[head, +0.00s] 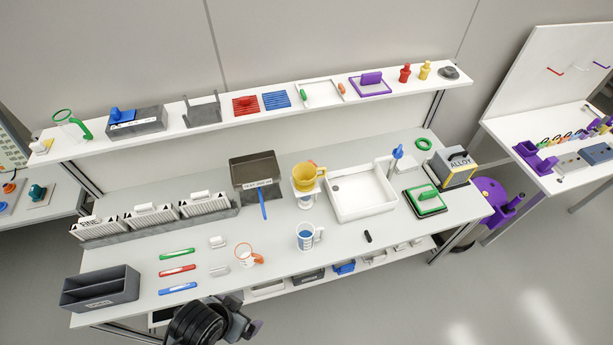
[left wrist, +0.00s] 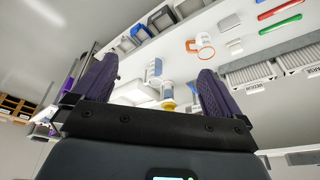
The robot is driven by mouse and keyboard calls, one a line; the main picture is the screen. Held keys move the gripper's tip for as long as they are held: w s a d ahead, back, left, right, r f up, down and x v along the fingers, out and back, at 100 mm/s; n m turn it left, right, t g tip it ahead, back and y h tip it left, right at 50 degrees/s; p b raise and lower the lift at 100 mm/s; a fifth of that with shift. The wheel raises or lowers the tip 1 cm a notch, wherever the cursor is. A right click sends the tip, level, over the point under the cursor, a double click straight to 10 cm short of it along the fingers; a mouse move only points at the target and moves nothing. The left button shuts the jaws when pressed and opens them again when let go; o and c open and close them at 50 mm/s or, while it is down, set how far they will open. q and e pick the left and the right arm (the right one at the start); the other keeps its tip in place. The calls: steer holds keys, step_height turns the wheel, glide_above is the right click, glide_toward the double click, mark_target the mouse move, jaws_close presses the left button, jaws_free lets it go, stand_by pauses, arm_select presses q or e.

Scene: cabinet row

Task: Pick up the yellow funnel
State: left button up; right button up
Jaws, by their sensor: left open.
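The yellow funnel (head: 307,174) sits in the top of a white measuring jug (head: 304,198) near the middle of the bench. In the left wrist view the funnel (left wrist: 168,106) is small and partly hidden, seen between the fingers. My left gripper (head: 248,322) is at the front edge of the bench, well short of the funnel. In the left wrist view its two dark fingers (left wrist: 155,84) are spread wide with nothing between them. My right gripper is in neither view.
A white tray (head: 376,211) is right of the funnel, a dark pan (head: 252,168) left. A shelf (head: 215,124) runs behind. Coloured pens lie front left.

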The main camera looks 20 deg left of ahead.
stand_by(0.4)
arm_select(q)
steer(key=c, duration=1.3)
